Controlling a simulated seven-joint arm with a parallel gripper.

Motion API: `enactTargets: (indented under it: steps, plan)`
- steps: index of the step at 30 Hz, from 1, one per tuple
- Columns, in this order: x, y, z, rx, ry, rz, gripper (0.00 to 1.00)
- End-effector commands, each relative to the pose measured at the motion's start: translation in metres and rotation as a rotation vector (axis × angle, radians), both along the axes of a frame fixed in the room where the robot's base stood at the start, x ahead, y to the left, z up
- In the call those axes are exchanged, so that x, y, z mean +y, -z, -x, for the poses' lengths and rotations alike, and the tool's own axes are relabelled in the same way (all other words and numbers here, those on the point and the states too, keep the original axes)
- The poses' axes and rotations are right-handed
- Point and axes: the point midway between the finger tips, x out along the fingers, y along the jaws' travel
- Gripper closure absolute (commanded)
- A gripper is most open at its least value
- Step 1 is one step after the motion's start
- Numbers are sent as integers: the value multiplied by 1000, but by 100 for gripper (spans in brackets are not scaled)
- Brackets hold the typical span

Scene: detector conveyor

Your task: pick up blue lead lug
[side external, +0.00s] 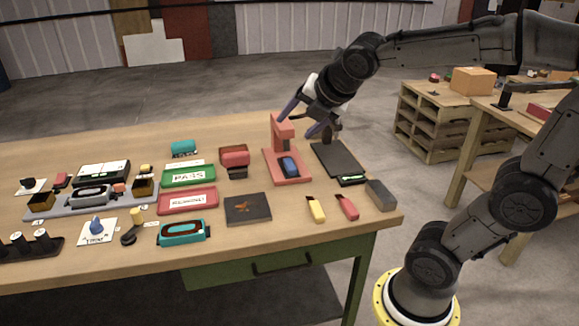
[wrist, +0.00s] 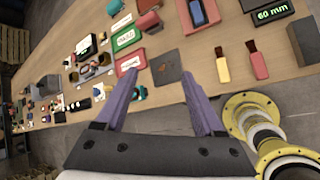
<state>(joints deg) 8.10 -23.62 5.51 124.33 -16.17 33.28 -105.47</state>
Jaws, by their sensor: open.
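A small blue cone-shaped piece (side external: 96,225) stands upright on a white card (side external: 110,238) at the front left of the table; it fits the blue lead lug best. I cannot make it out clearly in the wrist view. Another blue piece (side external: 289,166) with a dark body sits on the red stand (side external: 283,140); it also shows in the wrist view (wrist: 197,12). My gripper (side external: 305,120) is open and empty, above the table's back right near the red stand, far from the cone. In the wrist view its fingers (wrist: 159,77) are wide apart with bare space between.
A green tray (side external: 189,175) and a red tray (side external: 187,200) lie mid-table. A dark square plate (side external: 248,209), yellow (side external: 316,209) and red (side external: 347,207) pieces and a grey block (side external: 380,195) lie to the right. A grey conveyor (side external: 70,207) with several items is at left.

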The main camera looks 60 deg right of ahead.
Motion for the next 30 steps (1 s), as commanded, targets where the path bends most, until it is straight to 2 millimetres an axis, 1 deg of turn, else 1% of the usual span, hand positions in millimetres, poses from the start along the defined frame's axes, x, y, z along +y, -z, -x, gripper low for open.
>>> enactTargets:
  steps: [1, 2, 4, 6, 8, 9, 12, 15, 18, 20, 30]
  plan:
    - [-15, 5, -18, 44, -69, 90, 30]
    - [-23, 8, -27, 70, -116, 148, 30]
    - [-47, 18, -51, 142, -223, 277, 30]
    - [-73, 35, -72, 217, -310, 375, 30]
    - [-94, 50, -84, 272, -352, 420, 30]
    - [-107, 62, -89, 303, -361, 429, 30]
    - [-131, 89, -93, 362, -341, 409, 30]
    - [-145, 110, -89, 404, -322, 380, 30]
    - [-153, 122, -86, 425, -309, 364, 30]
    - [-157, 126, -87, 425, -304, 363, 30]
    - [-178, 177, -110, 425, -305, 363, 30]
